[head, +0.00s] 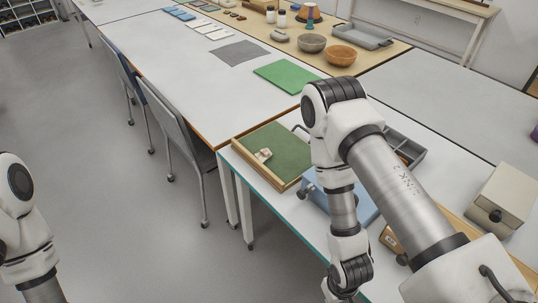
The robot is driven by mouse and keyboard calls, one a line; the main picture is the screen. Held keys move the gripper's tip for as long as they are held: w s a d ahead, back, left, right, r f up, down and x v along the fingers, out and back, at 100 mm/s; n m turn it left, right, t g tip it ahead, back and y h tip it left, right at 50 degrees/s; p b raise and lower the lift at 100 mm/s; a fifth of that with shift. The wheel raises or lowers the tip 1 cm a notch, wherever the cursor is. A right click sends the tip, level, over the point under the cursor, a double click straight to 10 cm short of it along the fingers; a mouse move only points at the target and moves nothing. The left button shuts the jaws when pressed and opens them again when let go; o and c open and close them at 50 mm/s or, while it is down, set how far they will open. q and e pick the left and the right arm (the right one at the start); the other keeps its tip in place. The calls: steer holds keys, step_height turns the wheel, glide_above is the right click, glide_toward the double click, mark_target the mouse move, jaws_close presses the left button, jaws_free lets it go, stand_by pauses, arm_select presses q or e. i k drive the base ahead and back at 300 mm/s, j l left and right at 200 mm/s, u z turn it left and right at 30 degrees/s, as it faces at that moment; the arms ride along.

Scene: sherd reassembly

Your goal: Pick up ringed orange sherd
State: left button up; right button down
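I cannot make out a ringed orange sherd in the head view. A wooden-rimmed tray with a green lining (285,146) lies on the near table, left of my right arm. A small pale piece (263,155) lies in it, too small to show a ring or an orange colour. My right arm stands over the near table and hides part of it; its wrist runs out of the bottom edge, so the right gripper is not seen. My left arm shows only in part at the lower left, over the floor, and its gripper is out of view.
Behind my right arm are a blue item (366,207) and a grey compartment tray (410,151). A beige box (501,197) stands at the right. A green mat (285,76), grey mat (237,53) and orange bowl (341,55) lie farther back. Chairs (170,125) stand left of the tables.

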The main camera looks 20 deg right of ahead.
mark_target(265, 154)
steer(key=i+j+z, duration=0.6)
steer(key=j, duration=0.25)
steer(key=i+l, duration=0.05)
